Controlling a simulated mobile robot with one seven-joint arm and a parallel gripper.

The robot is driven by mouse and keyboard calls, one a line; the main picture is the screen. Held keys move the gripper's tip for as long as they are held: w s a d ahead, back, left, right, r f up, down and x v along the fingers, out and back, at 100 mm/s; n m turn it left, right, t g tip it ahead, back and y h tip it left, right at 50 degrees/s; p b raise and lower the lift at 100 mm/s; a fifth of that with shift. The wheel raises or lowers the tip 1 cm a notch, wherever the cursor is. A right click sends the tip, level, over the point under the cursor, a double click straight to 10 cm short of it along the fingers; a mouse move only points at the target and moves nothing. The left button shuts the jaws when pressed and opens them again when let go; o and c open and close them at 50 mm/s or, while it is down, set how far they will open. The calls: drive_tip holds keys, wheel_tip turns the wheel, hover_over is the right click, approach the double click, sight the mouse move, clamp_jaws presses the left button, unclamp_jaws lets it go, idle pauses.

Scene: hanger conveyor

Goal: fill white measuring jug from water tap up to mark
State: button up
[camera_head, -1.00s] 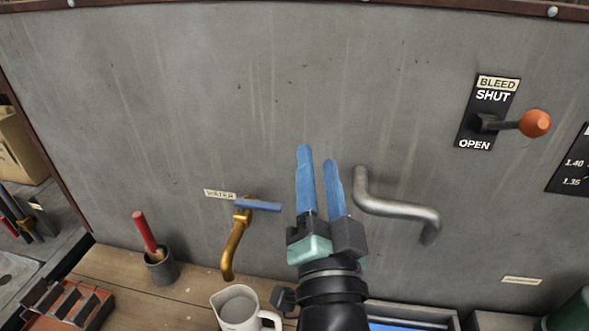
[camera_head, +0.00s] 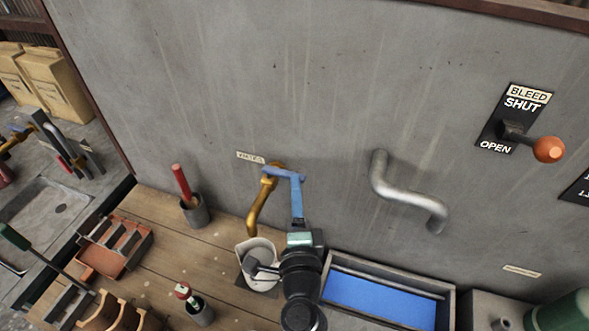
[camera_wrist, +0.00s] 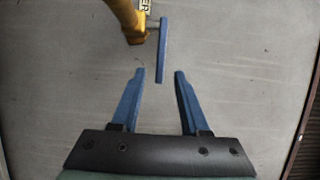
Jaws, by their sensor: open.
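The brass water tap (camera_head: 262,199) with its blue lever handle (camera_head: 281,172) is fixed to the grey wall. The handle also shows in the wrist view (camera_wrist: 163,50), with its lower end just beyond the fingertips, in line with the gap between them. My gripper (camera_head: 296,180) is close to the handle's right end in the head view; in the wrist view (camera_wrist: 158,75) its blue fingers are apart and empty. The white measuring jug (camera_head: 258,252) stands on the wooden bench below the tap spout, partly hidden by my arm. Its mark and water level cannot be made out.
A silver bent pipe (camera_head: 408,198) sticks out of the wall on the right, above a trough with blue content (camera_head: 380,299). The bleed lever (camera_head: 547,149) is at upper right. A cup with a red-handled tool (camera_head: 195,211) stands left of the jug.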

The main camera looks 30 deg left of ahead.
sight(284, 177)
drive_tip(key=shift+x, duration=2.45)
clamp_jaws()
